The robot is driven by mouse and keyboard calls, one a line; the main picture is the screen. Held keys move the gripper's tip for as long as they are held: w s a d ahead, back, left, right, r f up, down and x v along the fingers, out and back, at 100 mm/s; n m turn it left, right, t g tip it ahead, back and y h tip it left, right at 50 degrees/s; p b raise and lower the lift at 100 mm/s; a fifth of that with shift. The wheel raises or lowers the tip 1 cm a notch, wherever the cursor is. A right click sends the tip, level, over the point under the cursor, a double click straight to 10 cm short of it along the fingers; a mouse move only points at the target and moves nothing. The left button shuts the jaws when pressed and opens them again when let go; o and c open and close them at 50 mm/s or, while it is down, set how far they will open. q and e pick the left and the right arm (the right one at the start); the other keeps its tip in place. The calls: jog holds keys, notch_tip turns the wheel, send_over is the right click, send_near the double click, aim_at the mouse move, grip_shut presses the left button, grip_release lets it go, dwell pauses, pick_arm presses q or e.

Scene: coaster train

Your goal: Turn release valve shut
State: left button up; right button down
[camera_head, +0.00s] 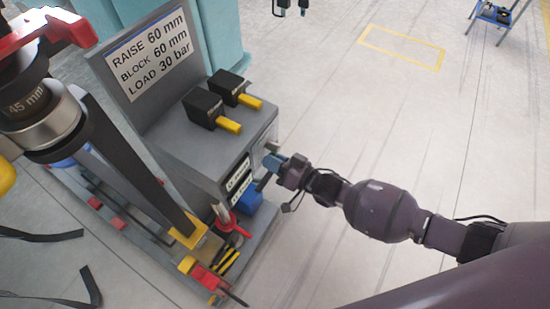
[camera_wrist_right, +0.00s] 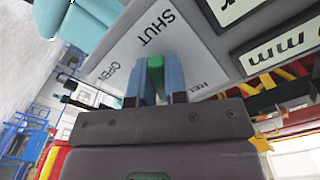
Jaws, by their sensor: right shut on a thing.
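The release valve's green handle (camera_wrist_right: 155,75) shows in the right wrist view, in front of a pale plate (camera_wrist_right: 187,45) lettered SHUT, OPEN and, partly hidden, REL. My right gripper (camera_wrist_right: 157,80) is shut on the green handle, with a blue finger on each side of it. The SHUT lettering is just above the handle and OPEN is to its left. In the head view my right gripper (camera_head: 269,163) is at the right side of the grey control box (camera_head: 180,150). The handle is mostly hidden there. My left gripper is not in view.
A sign (camera_head: 150,55) reads RAISE 60 mm, BLOCK 60 mm, LOAD 30 bar. The floor at right is open.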

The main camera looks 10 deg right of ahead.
jog(key=shift+s+a+r+m, duration=0.15)
jog(key=shift+s+m, duration=0.05)
jog(key=shift+m, duration=0.7)
jog(key=shift+s+a+r+m, duration=0.1)
jog(key=shift+m, duration=0.3)
jog(key=c, duration=1.1)
grip_release()
jog(key=shift+c, duration=0.2)
